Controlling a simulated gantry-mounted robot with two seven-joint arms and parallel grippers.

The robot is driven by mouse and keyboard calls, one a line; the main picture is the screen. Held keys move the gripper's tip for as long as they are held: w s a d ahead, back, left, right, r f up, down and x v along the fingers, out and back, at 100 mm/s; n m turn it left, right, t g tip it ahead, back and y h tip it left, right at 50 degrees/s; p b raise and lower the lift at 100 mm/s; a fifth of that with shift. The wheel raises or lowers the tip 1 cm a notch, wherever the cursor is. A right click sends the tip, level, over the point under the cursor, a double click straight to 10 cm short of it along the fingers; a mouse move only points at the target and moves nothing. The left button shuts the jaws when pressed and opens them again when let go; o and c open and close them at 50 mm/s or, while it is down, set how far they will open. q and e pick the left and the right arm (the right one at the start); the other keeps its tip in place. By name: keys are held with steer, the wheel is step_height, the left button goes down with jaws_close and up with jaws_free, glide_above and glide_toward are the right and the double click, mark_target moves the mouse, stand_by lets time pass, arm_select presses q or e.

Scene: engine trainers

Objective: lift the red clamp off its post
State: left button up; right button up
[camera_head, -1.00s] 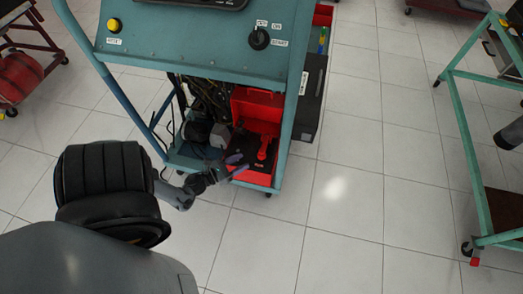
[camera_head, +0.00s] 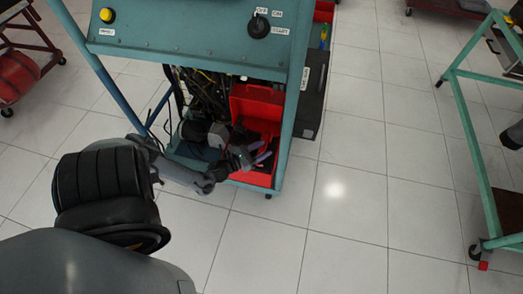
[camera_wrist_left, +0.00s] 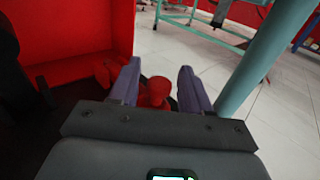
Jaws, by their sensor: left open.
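The red clamp (camera_wrist_left: 156,92) shows in the wrist view as a rounded red piece between the two purple finger pads. Its lower part is hidden behind the gripper's palm, and I cannot make out its post. My left gripper (camera_wrist_left: 160,82) is open, with a finger on each side of the clamp; I cannot tell whether either touches it. In the head view my left gripper (camera_head: 262,152) reaches into the front of the red box in the cart and covers most of the clamp. My right gripper is not in view.
The red box (camera_head: 256,104) sits on the lower shelf of the teal cart (camera_head: 190,40), beside wires and engine parts. A cart leg (camera_wrist_left: 262,62) stands close to the right of my left gripper. The tiled floor (camera_head: 345,225) in front is clear.

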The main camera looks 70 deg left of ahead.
arm_select(q)
steer(key=shift+c, duration=0.3)
jaws_close()
steer(key=shift+r, duration=0.1)
